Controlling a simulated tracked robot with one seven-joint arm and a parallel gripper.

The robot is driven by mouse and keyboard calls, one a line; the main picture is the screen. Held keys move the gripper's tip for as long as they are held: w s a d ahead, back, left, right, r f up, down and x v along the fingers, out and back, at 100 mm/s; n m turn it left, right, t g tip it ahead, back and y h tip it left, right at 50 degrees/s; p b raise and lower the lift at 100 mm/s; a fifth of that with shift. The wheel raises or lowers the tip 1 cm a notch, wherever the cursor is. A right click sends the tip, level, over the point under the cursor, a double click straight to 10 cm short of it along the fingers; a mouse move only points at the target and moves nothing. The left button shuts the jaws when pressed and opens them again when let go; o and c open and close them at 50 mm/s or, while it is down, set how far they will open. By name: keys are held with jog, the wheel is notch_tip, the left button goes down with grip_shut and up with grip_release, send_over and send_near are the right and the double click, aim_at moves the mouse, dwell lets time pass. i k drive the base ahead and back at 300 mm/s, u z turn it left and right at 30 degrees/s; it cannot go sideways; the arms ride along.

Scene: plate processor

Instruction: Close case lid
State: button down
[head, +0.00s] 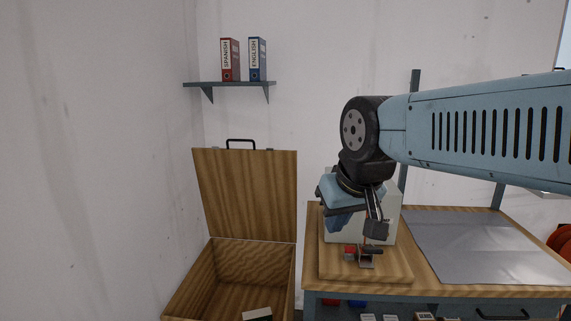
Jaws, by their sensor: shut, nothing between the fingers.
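The wooden case (186,287) stands at the lower left, with its front cut off by the picture's bottom edge. Its lid (247,197) is open and stands nearly upright at the back, with a black handle (240,141) on its top edge. A pale, dark-edged item (257,314) lies inside the case, partly cut off. My gripper (366,258) is shut and empty. It points down over the workbench, to the right of the case and apart from the lid.
The workbench (440,291) carries a wooden board (338,270), a white box-like device (391,224) behind my gripper, and a grey sheet (475,245). A wall shelf (228,83) holds a red binder (230,60) and a blue binder (257,60) above the lid.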

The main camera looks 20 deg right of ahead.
aim_at(247, 194)
jog(key=u, duration=0.05)
jog(key=i, duration=0.9)
jog(key=z, duration=0.1)
